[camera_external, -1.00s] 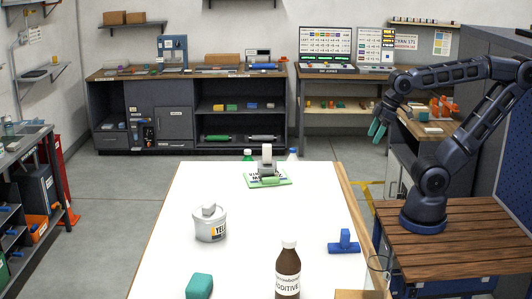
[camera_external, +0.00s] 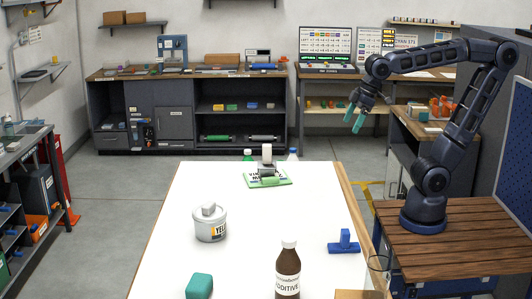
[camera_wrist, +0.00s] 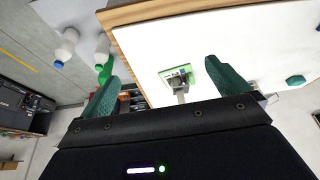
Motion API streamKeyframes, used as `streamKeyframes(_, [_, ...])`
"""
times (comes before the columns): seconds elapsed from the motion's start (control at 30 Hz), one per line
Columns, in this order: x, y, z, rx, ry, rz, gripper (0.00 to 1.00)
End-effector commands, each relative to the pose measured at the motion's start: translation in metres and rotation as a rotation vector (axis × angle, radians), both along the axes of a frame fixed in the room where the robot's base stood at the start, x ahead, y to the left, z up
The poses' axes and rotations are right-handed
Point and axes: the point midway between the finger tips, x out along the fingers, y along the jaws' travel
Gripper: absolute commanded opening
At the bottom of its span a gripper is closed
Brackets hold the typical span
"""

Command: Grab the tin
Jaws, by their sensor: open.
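I cannot make out the tin in the wrist view.
On the white table (camera_external: 265,225) stand a brown additive bottle (camera_external: 288,272), a teal block (camera_external: 199,286), a blue handled piece (camera_external: 344,243) and a green-edged pad (camera_external: 281,181) with a grey device. The table's middle is clear.

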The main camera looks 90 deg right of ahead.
Motion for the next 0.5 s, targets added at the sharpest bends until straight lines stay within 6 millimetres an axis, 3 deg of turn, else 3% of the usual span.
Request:
streamKeyframes(0.2, [0.068,0.029,0.025,0.003,0.004,0.05,1.0])
streamKeyframes(0.5, [0.159,0.081,0.044,0.005,0.006,0.113,1.0])
